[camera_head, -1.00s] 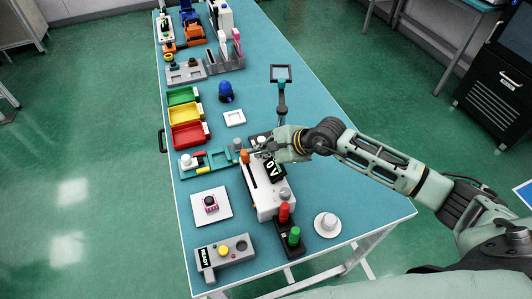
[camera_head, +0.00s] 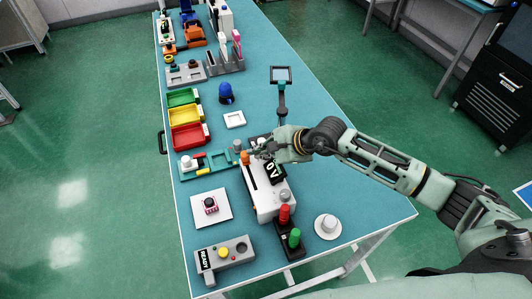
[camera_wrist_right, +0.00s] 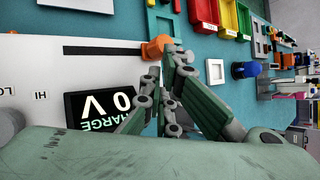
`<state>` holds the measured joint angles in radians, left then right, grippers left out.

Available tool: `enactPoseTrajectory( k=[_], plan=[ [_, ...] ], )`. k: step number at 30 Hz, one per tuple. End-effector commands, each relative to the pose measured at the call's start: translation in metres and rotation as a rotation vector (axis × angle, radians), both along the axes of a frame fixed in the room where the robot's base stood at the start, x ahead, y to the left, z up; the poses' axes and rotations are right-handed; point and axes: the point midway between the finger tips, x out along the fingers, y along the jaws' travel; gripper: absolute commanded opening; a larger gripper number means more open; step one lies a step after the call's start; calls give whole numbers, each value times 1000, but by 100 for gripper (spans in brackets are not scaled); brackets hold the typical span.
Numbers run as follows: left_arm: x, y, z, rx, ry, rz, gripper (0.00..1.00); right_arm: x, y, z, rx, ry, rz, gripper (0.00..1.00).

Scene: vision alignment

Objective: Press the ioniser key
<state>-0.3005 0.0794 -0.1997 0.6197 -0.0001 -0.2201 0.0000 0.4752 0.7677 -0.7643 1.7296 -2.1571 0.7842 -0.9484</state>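A white box (camera_head: 268,200) stands on the teal table, with a black display (camera_wrist_right: 100,110) reading "CHARGE 0 V" and an orange knob (camera_head: 244,157) at its far end. The orange knob also shows in the right wrist view (camera_wrist_right: 155,47). My right gripper (camera_head: 260,146) is just above the far end of the box, beside the orange knob. In the right wrist view its fingers (camera_wrist_right: 168,75) are drawn together, with nothing seen between them. I cannot tell whether they touch anything. No part is legibly marked as the ioniser key. My left gripper is not in view.
A grey panel (camera_head: 241,257) with a yellow button and "READY" sign lies at the near left. Green, yellow and red bins (camera_head: 188,138) line the left edge.

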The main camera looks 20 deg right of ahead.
Motion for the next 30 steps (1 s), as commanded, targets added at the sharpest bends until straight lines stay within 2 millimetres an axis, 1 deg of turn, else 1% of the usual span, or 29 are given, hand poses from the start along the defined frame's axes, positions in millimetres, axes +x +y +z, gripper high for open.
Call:
enactPoseTrajectory(
  k=[6,17,20,30],
  plan=[
    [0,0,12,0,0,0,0,0,0,22,0,-1,0,0],
    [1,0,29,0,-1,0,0,1,0,57,1,-2,0,0],
    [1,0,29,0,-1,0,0,0,0,60,0,-2,-1,0],
    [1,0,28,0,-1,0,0,0,0,59,0,-1,-1,0]
  ],
)
